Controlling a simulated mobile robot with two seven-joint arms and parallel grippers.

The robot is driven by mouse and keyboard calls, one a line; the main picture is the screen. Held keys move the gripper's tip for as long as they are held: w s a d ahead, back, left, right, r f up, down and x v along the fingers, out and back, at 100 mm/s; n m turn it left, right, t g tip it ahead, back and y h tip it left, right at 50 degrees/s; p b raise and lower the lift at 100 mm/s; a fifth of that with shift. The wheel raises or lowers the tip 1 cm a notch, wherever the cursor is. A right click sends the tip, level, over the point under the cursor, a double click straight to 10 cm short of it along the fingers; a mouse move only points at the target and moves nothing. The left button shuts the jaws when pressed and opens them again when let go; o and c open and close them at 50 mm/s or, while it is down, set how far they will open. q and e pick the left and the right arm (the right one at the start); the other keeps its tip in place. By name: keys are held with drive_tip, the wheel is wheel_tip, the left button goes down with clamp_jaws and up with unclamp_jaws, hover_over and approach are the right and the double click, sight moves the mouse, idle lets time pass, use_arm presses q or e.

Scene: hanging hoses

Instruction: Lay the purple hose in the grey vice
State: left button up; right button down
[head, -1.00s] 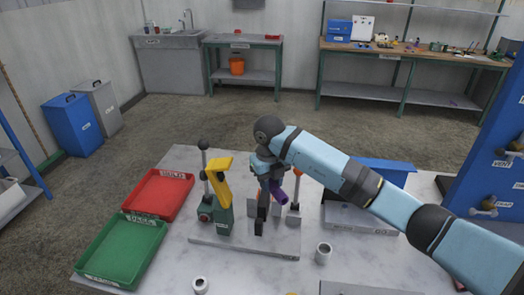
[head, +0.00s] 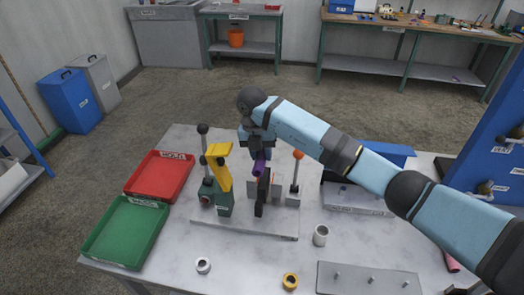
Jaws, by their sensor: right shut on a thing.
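The purple hose (head: 259,166) shows as a short piece below my right gripper (head: 257,152). The gripper is shut on it, and the wrist hides much of the fingers. The grey vice (head: 276,186) stands on a base plate on the table, with grey jaw blocks and a dark upright part in front. The hose is above or just behind the jaws; I cannot tell whether it touches them. My left gripper is not in view.
A yellow and green device (head: 221,183) stands left of the vice, beside a black-knobbed lever (head: 203,130). An orange-knobbed lever (head: 298,155) stands right. Red (head: 160,178) and green (head: 127,232) trays lie left.

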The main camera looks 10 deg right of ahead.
wheel_tip(320, 180, down, 3)
drive_tip(key=shift+f+b, duration=0.1)
drive_tip(key=shift+b, duration=0.65)
drive_tip(key=shift+f+b, duration=0.6)
drive_tip(key=shift+f, duration=0.65)
drive_tip(key=shift+f+b, duration=0.3)
drive_tip(key=shift+f, duration=0.35)
drive_tip(key=shift+f+b, duration=0.7)
drive_tip(key=shift+f, duration=0.45)
drive_tip(key=c, duration=0.8)
unclamp_jaws()
drive_tip(key=shift+s+r, duration=0.1)
drive_tip(key=shift+o, duration=0.2)
